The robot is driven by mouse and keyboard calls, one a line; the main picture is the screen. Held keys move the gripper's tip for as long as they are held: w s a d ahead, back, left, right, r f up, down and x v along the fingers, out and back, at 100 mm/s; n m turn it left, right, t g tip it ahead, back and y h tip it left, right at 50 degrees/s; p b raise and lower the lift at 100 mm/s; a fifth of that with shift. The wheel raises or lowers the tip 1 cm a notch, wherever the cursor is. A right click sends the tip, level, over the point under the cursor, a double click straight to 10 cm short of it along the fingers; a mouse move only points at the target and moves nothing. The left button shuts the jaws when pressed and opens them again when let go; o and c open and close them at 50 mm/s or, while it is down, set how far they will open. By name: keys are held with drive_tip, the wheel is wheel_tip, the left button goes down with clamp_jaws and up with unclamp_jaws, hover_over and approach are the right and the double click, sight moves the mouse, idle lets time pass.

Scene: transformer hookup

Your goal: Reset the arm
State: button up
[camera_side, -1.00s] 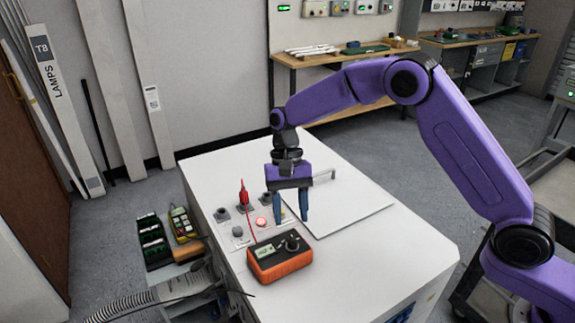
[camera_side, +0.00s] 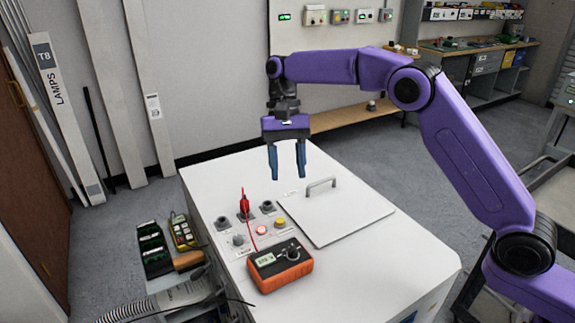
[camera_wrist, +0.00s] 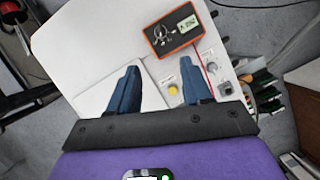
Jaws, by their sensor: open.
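My gripper (camera_side: 287,172) is open and empty, pointing down in the air above the back part of the white cabinet (camera_side: 350,262). Its two blue fingers are apart; they also show in the wrist view (camera_wrist: 160,85). A red probe (camera_side: 243,203) stands upright at one of the dark sockets on the cabinet top, with a red lead running to the orange meter (camera_side: 280,266). The orange meter lies near the front left of the top and also shows in the wrist view (camera_wrist: 173,29). The gripper touches none of these.
A flat panel with a handle (camera_side: 321,187) lies on the cabinet top. A red lamp (camera_side: 261,229) and yellow button (camera_side: 281,221) sit near the sockets. A green tray (camera_side: 153,249) and handheld device (camera_side: 182,232) are left of the cabinet. A bench (camera_side: 345,117) stands behind.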

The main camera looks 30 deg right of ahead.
drive_tip(key=shift+s, duration=0.1)
idle(0.3)
drive_tip(key=s+d+r+n+t+h, duration=0.15)
drive_tip(key=s+n, duration=0.25)
drive_tip(key=s, duration=0.5)
drive_tip(key=s+d+n+t, duration=0.1)
drive_tip(key=s+d+n, duration=0.25)
drive_tip(key=s, duration=0.45)
drive_tip(key=s+d+f+n+t, duration=0.1)
drive_tip(key=s+d+n, duration=0.3)
drive_tip(key=s, duration=0.5)
drive_tip(key=s+d+f+n+t, duration=0.1)
drive_tip(key=s+d+f+n, duration=0.2)
drive_tip(key=s+d+n, duration=0.2)
drive_tip(key=s+d, duration=0.3)
drive_tip(key=s, duration=0.1)
drive_tip(key=shift+s+d+f, duration=0.2)
drive_tip(key=shift+s+f, duration=0.05)
drive_tip(key=shift+s, duration=0.05)
